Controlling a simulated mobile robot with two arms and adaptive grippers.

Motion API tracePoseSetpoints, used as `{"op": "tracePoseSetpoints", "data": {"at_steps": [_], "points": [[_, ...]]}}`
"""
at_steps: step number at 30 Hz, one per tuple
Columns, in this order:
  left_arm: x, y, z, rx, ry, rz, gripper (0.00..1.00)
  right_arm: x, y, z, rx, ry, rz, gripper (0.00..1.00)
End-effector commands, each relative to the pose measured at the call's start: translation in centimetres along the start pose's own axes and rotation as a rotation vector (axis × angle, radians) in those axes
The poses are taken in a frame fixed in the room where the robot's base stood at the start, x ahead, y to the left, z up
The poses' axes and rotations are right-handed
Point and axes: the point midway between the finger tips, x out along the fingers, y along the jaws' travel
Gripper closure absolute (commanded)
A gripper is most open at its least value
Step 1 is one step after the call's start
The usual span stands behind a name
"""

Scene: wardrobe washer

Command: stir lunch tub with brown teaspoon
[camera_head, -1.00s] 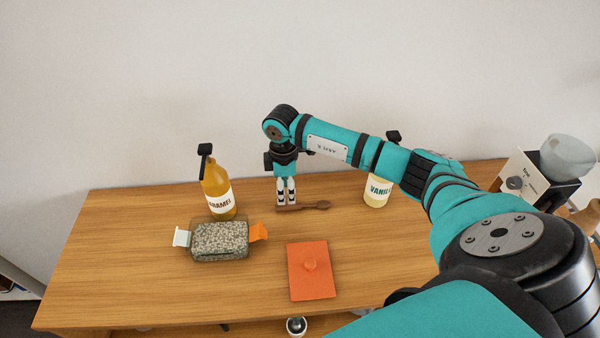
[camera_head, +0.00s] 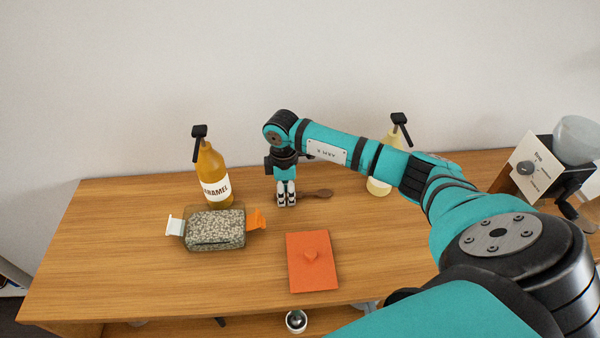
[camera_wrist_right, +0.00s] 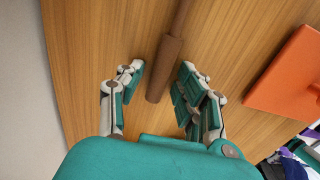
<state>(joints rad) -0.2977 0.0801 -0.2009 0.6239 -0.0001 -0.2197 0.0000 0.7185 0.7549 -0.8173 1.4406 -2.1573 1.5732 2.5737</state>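The brown teaspoon (camera_head: 318,193) lies on the wooden table near its back edge, bowl to the right in the head view. My right gripper (camera_head: 286,199) points down over its handle. In the right wrist view, the spoon's thick handle (camera_wrist_right: 164,70) lies between the two spread fingers of my right gripper (camera_wrist_right: 158,82), with a gap on each side. The lunch tub (camera_head: 215,243) stands at the left of the table, clear-walled and filled with speckled contents. It has a white clip at one end and an orange one at the other. My left gripper is out of view.
A caramel bottle (camera_head: 213,178) stands behind the tub. A vanilla bottle (camera_head: 379,186) is partly hidden behind my right arm. A flat orange lid (camera_head: 312,275) with a knob lies in front of the spoon. A grinder-like machine (camera_head: 540,165) stands at the right.

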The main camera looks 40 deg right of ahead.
Motion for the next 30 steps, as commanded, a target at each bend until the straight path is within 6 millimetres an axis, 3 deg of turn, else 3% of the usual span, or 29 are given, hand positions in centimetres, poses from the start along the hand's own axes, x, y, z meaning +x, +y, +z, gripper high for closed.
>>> {"op": "tracePoseSetpoints", "data": {"at_steps": [1, 8, 16, 30], "points": [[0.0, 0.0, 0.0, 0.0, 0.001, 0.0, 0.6, 0.0, 0.0, 0.0, 0.0, 0.0, 0.0, 0.73], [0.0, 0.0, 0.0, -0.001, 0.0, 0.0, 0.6, 0.0, 0.0, 0.0, 0.0, 0.0, 0.0, 1.0], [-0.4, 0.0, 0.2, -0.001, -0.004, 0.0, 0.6, -0.5, 0.0, 0.0, 0.0, 0.0, 0.0, 1.0], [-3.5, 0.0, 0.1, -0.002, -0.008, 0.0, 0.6, -4.3, 0.0, 0.0, 0.0, 0.001, 0.001, 1.0]]}}
